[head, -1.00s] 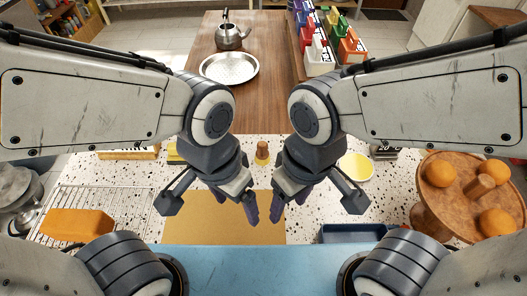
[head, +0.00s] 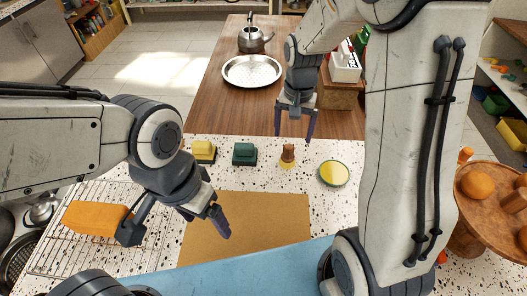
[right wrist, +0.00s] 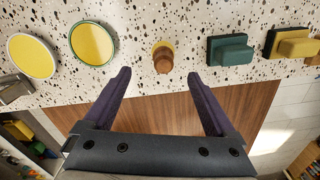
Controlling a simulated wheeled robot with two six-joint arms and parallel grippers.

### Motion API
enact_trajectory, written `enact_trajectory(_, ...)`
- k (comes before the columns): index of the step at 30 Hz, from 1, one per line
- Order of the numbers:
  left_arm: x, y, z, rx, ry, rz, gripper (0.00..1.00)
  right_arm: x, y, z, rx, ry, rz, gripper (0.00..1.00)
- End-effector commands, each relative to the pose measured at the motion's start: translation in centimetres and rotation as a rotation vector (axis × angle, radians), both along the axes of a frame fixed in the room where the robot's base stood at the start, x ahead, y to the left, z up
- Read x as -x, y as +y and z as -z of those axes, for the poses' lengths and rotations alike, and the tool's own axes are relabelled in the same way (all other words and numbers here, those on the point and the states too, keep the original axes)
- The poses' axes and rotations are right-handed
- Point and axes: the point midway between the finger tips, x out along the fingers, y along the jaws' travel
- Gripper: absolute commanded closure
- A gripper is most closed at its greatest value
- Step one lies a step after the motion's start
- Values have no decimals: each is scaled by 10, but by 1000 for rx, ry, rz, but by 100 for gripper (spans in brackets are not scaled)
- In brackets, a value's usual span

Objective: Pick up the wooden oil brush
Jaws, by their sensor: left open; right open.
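The wooden oil brush (head: 288,152), a small brown wooden handle on a round yellow base, stands upright on the speckled counter (head: 230,177) near its far edge. In the right wrist view the brush (right wrist: 163,58) lies just beyond my fingertips, roughly centred between them. My right gripper (head: 294,133) is open and empty, beyond the brush over the wooden table side; it also shows in the right wrist view (right wrist: 159,76), its fingers apart and pointing toward the brush. My left gripper (head: 205,219) is open and empty above the left part of the tan board (head: 262,228).
A green block (head: 244,153) and a yellow block (head: 203,151) stand left of the brush, a round yellow dish (head: 334,173) right of it. A wire rack (head: 50,252) holds an orange block. A wooden stand (head: 470,228) with oranges is at right.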

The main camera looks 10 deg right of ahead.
Motion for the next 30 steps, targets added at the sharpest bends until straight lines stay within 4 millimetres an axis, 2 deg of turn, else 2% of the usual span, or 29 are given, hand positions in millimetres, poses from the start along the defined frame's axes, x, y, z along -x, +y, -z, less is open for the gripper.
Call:
enact_trajectory(3, 0, 0, -1, 0, 0, 0, 16, -5, -10, 14, 1, 5, 40, 9)
enact_trajectory(9, 0, 0, -4, 0, 0, 0, 16, -4, -10, 44, 2, 6, 38, 9)
enact_trajectory(17, 0, 0, -8, 0, 0, 0, 16, -5, -8, 64, 1, 6, 37, 9)
enact_trajectory(25, 0, 0, -17, 0, 0, 0, 16, -8, -4, 101, 1, 5, 37, 9)
enact_trajectory(30, 0, 0, -18, 0, 0, 0, 16, -9, -4, 109, 1, 2, 36, 9)
